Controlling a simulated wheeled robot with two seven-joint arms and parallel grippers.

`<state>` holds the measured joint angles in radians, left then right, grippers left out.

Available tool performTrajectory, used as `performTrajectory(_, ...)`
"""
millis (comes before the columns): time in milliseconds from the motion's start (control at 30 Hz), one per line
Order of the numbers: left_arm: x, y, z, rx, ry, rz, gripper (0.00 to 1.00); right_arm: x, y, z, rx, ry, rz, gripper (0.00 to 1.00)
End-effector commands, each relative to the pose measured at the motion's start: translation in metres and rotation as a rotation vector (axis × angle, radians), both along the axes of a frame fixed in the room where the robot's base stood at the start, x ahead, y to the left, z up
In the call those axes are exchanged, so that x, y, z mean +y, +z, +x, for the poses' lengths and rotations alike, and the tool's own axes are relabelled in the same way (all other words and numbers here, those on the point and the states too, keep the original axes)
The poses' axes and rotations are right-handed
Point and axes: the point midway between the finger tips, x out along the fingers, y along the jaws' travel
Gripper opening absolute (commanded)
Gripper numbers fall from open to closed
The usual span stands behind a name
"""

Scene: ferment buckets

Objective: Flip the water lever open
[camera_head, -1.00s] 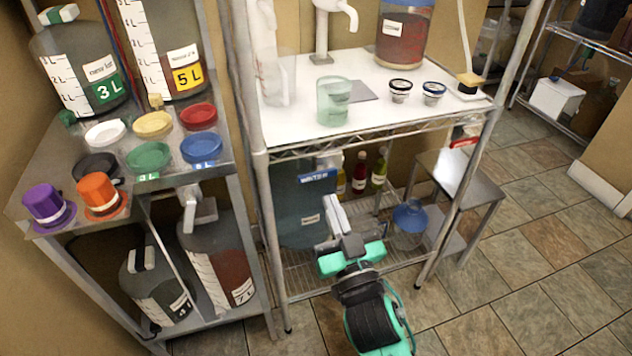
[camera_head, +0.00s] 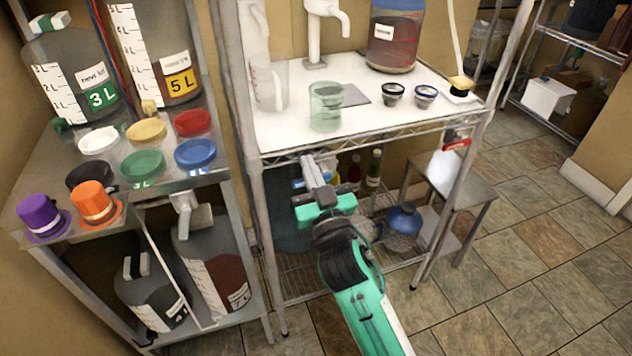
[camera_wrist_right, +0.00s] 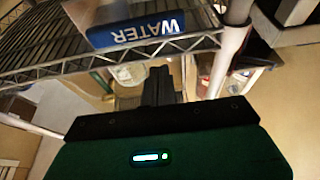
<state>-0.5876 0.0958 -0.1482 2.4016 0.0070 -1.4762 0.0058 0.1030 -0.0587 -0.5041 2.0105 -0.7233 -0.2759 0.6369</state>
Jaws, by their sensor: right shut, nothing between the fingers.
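My right gripper (camera_head: 312,168) is shut and empty. In the head view it points up and away, just below the front edge of the white-topped rack, over a blue label. In the right wrist view the shut fingers (camera_wrist_right: 160,85) point towards the rack; the blue label reading WATER (camera_wrist_right: 135,30) is upside down, beyond and above them. In the head view the gripper mostly hides this label, and the blue-grey container (camera_head: 287,225) is partly visible behind it. I cannot make out the water lever for certain. My left gripper is out of view.
The rack's white top (camera_head: 290,135) holds a white tap (camera_head: 328,20), a green cup (camera_head: 326,106) and small jars. Bottles and a blue flask (camera_head: 404,218) stand below. Floor at right (camera_head: 510,260) is clear.

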Motion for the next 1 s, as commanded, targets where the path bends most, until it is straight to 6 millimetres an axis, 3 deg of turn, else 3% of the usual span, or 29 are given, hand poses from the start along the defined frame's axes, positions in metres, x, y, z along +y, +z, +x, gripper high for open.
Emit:
performTrajectory(33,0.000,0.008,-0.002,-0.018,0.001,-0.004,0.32,0.000,-0.018,-0.001,0.010,-0.001,-0.002,0.00)
performTrajectory(200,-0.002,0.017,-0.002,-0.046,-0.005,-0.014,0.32,0.000,-0.033,-0.001,0.008,0.000,-0.002,0.00)
performTrajectory(1000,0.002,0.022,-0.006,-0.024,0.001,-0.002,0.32,0.001,-0.038,-0.002,-0.011,0.000,-0.056,0.00)
